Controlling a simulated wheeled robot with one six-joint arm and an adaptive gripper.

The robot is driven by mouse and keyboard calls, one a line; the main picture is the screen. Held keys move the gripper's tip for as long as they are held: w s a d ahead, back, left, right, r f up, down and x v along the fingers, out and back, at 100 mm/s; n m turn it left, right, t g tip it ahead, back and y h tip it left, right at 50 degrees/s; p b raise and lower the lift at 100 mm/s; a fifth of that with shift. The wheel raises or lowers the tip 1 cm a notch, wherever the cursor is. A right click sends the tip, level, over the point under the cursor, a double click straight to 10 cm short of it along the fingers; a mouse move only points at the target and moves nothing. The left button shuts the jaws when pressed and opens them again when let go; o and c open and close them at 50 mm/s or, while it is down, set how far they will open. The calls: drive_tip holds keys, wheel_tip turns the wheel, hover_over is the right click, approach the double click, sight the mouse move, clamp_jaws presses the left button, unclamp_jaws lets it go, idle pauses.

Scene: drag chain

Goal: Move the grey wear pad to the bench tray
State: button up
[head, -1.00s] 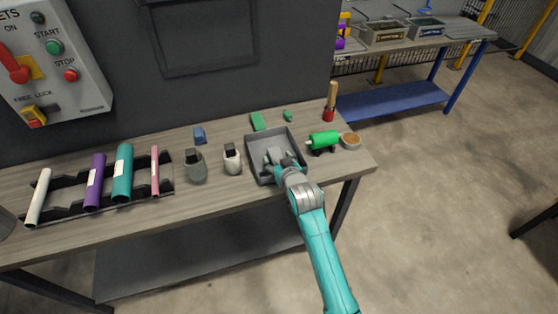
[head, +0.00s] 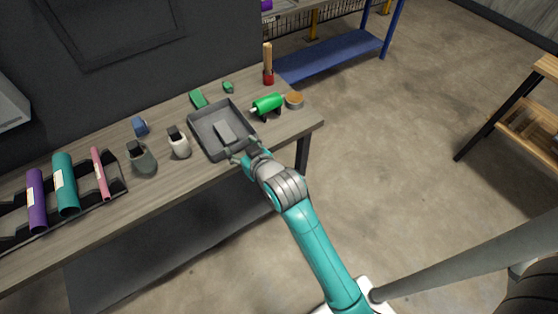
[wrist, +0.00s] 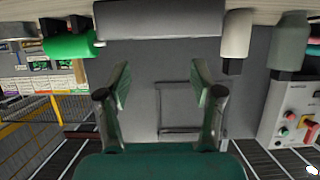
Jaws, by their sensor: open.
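The grey wear pad (head: 225,132) lies inside the dark grey bench tray (head: 206,121) on the workbench. My gripper (head: 241,152) is open and empty at the tray's front right edge, apart from the pad. In the wrist view my gripper (wrist: 158,88) shows its two fingers spread wide with nothing between them. The tray's outer wall (wrist: 160,20) shows ahead of the fingers there, and the pad cannot be seen in that view.
A green roller on a stand (head: 267,104) and a small round tub (head: 294,100) stand right of the tray. A green block (head: 198,98) and a brush (head: 268,65) are behind.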

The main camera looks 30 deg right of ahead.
drive_tip(key=s+f, duration=0.4)
drive_tip(key=s, duration=0.7)
drive_tip(key=s+f, duration=0.3)
drive_tip(key=s, duration=0.8)
drive_tip(key=s+r, duration=0.3)
drive_tip(key=s, duration=0.7)
drive_tip(key=s+r+t, duration=0.1)
drive_tip(key=s+r, duration=0.3)
drive_tip(key=s, duration=0.6)
drive_tip(key=shift+s, duration=0.35)
